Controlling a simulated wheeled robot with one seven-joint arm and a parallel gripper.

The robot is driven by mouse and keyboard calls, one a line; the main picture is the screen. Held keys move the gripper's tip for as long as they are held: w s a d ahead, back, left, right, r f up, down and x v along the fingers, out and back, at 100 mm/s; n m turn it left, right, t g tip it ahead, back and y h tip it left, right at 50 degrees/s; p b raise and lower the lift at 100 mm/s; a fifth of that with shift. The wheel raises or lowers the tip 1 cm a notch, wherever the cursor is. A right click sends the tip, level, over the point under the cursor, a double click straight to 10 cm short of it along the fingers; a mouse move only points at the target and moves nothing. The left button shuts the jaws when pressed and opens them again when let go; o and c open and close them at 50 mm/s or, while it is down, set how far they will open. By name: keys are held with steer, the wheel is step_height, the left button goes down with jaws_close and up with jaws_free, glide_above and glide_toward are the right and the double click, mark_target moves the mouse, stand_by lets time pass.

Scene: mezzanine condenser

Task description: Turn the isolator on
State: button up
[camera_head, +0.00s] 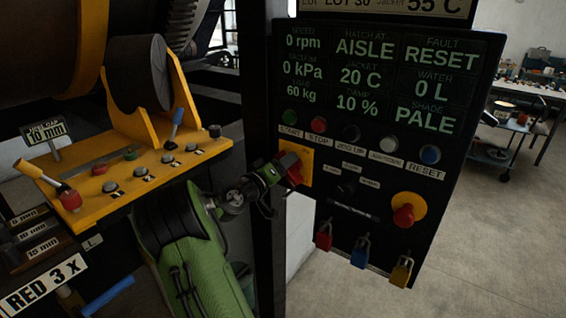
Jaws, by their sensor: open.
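The isolator (303,154) is a red rotary handle on a yellow plate, low on the left side of the black control panel (340,243). My gripper (283,175) is at the front of the handle and hides part of it and of the plate. The jaws are open around or right beside the red handle; whether they touch it I cannot tell. The handle's exact angle is hard to make out behind the gripper. My green arm reaches up to the panel from below.
The display (390,85) reads 0 rpm, 20 C and FAULT RESET. A row of buttons lies above the isolator. A red mushroom button (404,213) on a yellow disc sits to the right. Padlocks (360,254) hang below. A yellow console (130,170) with levers stands left.

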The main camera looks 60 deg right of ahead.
steer(key=shift+c, duration=0.3)
jaws_close()
steer(key=shift+n, duration=0.3)
steer(key=n+p, duration=0.1)
steer(key=n, duration=0.1)
steer(key=n+p, duration=0.1)
steer(key=shift+w+f+n, duration=0.15)
steer(key=shift+f+n, duration=0.05)
steer(key=shift+n, duration=0.2)
steer(key=n, duration=0.1)
steer(key=n+p, duration=0.1)
steer(key=n, duration=0.1)
steer(key=n+p, duration=0.1)
steer(key=shift+f+n, duration=0.3)
steer(key=n+p, duration=0.4)
steer(key=n, duration=0.1)
steer(key=shift+f, duration=0.4)
steer(key=shift+s+f+n+p, duration=0.1)
steer(key=shift+f+n+p, duration=0.1)
steer(key=shift+n+p, duration=0.7)
steer(key=shift+s+f+n+p, duration=0.15)
steer(key=shift+n+p, duration=0.4)
steer(key=shift+n, duration=0.55)
